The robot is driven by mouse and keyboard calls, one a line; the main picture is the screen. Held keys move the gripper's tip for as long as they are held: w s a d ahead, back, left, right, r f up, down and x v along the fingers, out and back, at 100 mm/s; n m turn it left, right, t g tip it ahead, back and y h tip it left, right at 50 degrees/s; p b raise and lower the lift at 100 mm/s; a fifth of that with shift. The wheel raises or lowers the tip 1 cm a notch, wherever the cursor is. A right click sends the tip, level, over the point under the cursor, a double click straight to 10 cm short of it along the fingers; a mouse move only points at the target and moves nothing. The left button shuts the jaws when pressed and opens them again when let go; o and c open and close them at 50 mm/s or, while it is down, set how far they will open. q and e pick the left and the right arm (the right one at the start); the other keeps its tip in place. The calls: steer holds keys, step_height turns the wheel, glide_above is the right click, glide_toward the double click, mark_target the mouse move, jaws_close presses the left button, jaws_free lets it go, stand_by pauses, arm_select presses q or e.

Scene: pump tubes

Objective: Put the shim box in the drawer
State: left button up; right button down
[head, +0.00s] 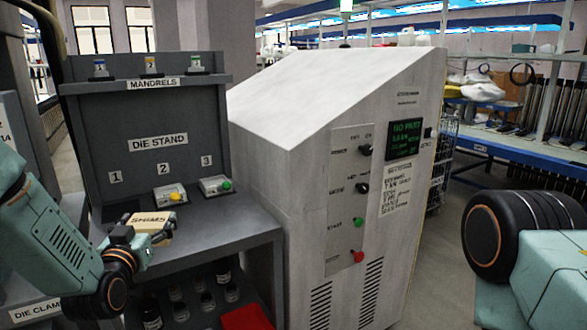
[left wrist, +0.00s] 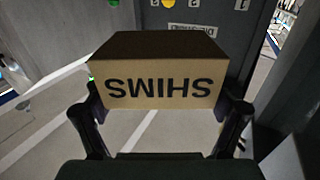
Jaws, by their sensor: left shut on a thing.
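The shim box (head: 150,223) is a small tan carton marked SHIMS. My left gripper (head: 128,236) is shut on it, in front of the die stand's shelf at the left of the head view. In the left wrist view the box (left wrist: 160,85) sits between the two fingers, its lettering upside down, with one finger at each side. I cannot make out an open drawer in either view. A label reading DIE CLAMP (head: 36,309) shows at the lower left, partly behind my left arm. My right gripper is out of view; only part of my right arm shows.
Dark bottles (head: 205,300) and a red item (head: 245,318) are below. A tall white machine (head: 300,150) stands right of it.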

arm_select(q)
steer(key=s+d+f+m+g+h, duration=0.1)
steer(key=s+d+f+m+h, duration=0.2)
steer(key=s, duration=0.8)
steer(key=s+d+f+m+g+h, duration=0.1)
steer(key=s+d+f+m+h, duration=0.2)
steer(key=s+d+f+h, duration=0.3)
steer(key=s+d+h, duration=0.1)
steer(key=s+d, duration=0.3)
steer(key=s, duration=0.1)
steer(key=shift+d+f+m, duration=0.3)
steer(key=shift+f+m, duration=0.05)
steer(key=shift+m, duration=0.05)
steer(key=shift+s, duration=0.15)
